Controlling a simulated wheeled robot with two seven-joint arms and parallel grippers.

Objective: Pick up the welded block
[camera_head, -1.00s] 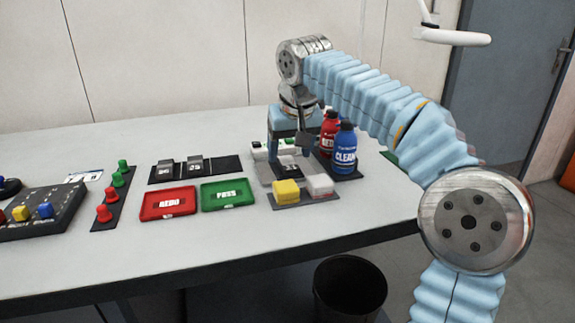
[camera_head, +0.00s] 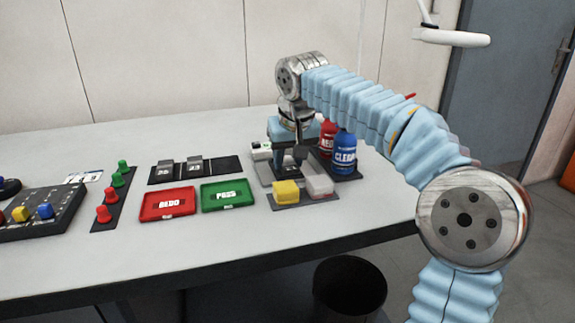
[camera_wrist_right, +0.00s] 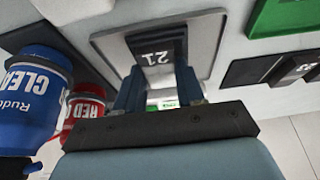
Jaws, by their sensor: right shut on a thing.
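The welded block is a dark block marked 21 (camera_wrist_right: 157,50) on a square grey plate (camera_wrist_right: 205,25) in the right wrist view. My right gripper (camera_wrist_right: 157,88) is shut on it, one blue-grey finger on each side. In the head view my right gripper (camera_head: 288,157) points down at the same plate, and its fingers and wrist hide much of the block. The block appears to be at plate level; I cannot tell whether it is lifted. My left gripper is not in view.
A blue CLEAN bottle (camera_head: 344,153) and a red bottle (camera_head: 327,137) stand close right of my gripper. Yellow (camera_head: 286,191) and whitish (camera_head: 319,185) pads lie in front. A red REDO tray (camera_head: 168,202), green PASS tray (camera_head: 228,195) and black rack with two blocks (camera_head: 222,166) are left.

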